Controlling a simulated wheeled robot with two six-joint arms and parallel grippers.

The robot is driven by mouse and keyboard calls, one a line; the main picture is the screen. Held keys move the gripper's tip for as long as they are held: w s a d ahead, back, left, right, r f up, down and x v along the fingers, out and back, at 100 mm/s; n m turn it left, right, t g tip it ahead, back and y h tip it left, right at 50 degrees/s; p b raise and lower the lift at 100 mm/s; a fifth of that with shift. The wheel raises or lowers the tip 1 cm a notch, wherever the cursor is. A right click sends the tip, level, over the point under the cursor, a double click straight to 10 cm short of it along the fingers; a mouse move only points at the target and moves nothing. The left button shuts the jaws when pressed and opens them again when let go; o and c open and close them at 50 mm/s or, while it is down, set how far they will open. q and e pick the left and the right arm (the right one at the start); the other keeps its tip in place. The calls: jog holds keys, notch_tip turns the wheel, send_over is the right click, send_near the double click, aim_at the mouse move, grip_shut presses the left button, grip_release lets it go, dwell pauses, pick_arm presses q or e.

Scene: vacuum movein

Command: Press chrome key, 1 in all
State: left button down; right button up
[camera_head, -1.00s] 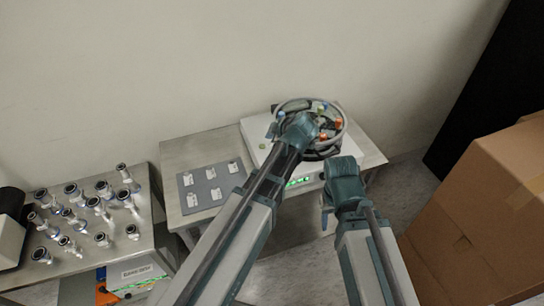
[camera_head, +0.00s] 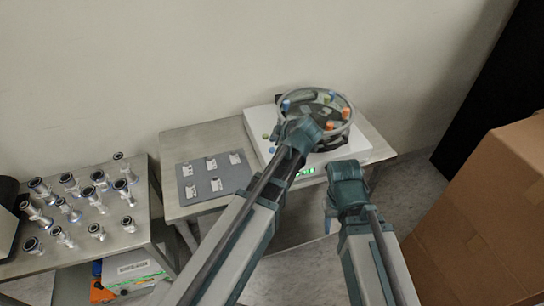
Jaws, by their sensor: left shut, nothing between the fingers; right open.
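A white device (camera_head: 260,121) with a lit green display (camera_head: 306,171) stands on the right-hand metal table. A round grey ring assembly (camera_head: 349,104) with blue and orange fittings sits on top of it. Small yellow-green and blue round parts show on the device's left top. I cannot make out a chrome key; my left arm covers part of the device's front. My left gripper (camera_head: 304,132) is shut and empty, over the device at the ring's near-left edge; whether it touches is unclear. My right gripper (camera_head: 330,214) is open and empty, in front of the device's right front.
A grey mat (camera_head: 203,193) with several small white pieces lies left of the device. Several metal fittings (camera_head: 96,231) stand on the left table (camera_head: 135,241). Cardboard boxes (camera_head: 492,202) are at the right. The wall is close behind.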

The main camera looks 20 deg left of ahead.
pick_arm(q)
jog(key=shift+f+b, duration=0.65)
jog(key=shift+f, duration=0.5)
pick_arm(e)
jog(key=shift+f, duration=1.15)
pick_arm(q)
jog(key=shift+f+b, duration=0.4)
pick_arm(e)
jog(key=shift+f, duration=0.4)
pick_arm(q)
jog(key=shift+f+b, duration=0.45)
jog(key=shift+b, duration=0.05)
pick_arm(e)
jog(key=shift+f, duration=0.5)
pick_arm(q)
jog(key=shift+r, duration=0.1)
pick_arm(e)
jog(key=shift+r, duration=0.1)
pick_arm(q)
jog(key=shift+r+p, duration=0.8)
jog(key=shift+p, duration=0.15)
pick_arm(e)
jog(key=shift+r, duration=0.85)
pick_arm(q)
notch_tip(320, 180, up, 5)
jog(key=p, duration=0.5)
pick_arm(e)
notch_tip(320, 180, up, 5)
